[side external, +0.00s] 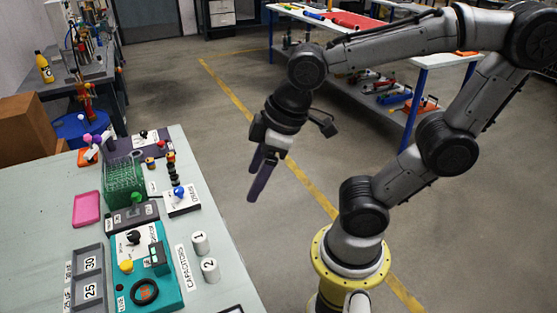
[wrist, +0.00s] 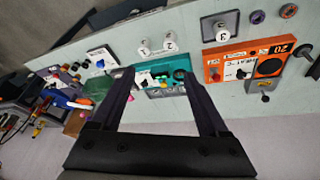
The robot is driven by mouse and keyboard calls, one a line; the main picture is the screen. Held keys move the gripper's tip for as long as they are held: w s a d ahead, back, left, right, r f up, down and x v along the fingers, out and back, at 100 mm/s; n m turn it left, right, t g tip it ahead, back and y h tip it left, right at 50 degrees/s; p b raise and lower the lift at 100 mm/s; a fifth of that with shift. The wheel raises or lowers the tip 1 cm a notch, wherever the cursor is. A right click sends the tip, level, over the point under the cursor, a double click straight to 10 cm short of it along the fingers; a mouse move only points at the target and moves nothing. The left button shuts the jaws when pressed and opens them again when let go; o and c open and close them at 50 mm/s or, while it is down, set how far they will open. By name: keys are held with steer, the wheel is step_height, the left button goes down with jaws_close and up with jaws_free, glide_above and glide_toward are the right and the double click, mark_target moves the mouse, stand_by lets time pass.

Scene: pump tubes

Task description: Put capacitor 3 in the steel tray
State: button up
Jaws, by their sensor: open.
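My gripper (side external: 256,180) is open and empty. It hangs in the air to the right of the bench, fingers pointing down; its fingers also show in the wrist view (wrist: 157,72). In the wrist view a white cylinder (wrist: 221,31), its number small and apparently a 3, appears inside a pale, dark-rimmed square that looks like the steel tray (wrist: 205,24). It is well apart from my fingers. In the side view only a dark-edged pale corner (side external: 232,309) shows at the bottom edge, probably the same tray.
Capacitors 1 (side external: 199,244) and 2 (side external: 210,270) stand by the bench's right edge. A teal pump box (side external: 160,285), a grey compartment tray (side external: 85,280), a green rack (side external: 124,182) and a pink tray (side external: 87,209) stand left. An orange box (wrist: 240,68) shows in the wrist view.

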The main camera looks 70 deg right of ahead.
steer(key=s+d+m, duration=0.1)
steer(key=s+d+r+m, duration=0.1)
steer(key=s+d+m+t, duration=0.1)
steer(key=m, duration=0.1)
steer(key=shift+s+d+r+h, duration=0.15)
steer(key=shift+d+r+h, duration=0.15)
steer(key=shift+d+h, duration=0.1)
